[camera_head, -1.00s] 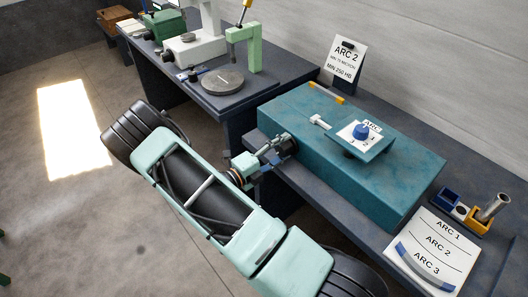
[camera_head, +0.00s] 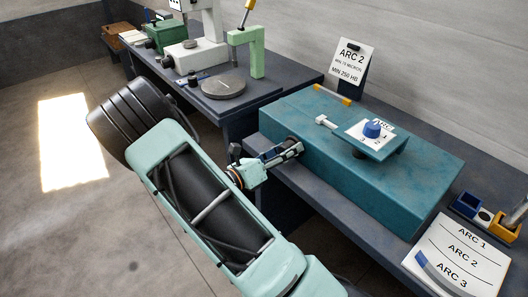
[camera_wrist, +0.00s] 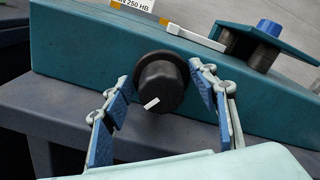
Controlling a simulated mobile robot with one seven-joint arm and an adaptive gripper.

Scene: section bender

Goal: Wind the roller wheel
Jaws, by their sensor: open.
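The roller wheel appears to be the black round knob (camera_wrist: 160,82) with a white pointer mark on the front face of the teal bender (camera_wrist: 75,60). The pointer aims down and left in the wrist view. My gripper (camera_wrist: 160,88) is open, with one blue-padded finger on each side of the knob. Gaps show between the pads and the knob, so they look apart. In the head view my gripper (camera_head: 288,151) is at the front left of the bender (camera_head: 400,185) and mostly hides the knob.
A blue dial (camera_head: 372,129) sits on the raised plate on top of the bender. An ARC 2 sign (camera_head: 351,62) stands behind. An arc card (camera_head: 455,257) and a small holder (camera_head: 468,204) lie to the right. Another bench with a round plate (camera_head: 223,86) is at the left.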

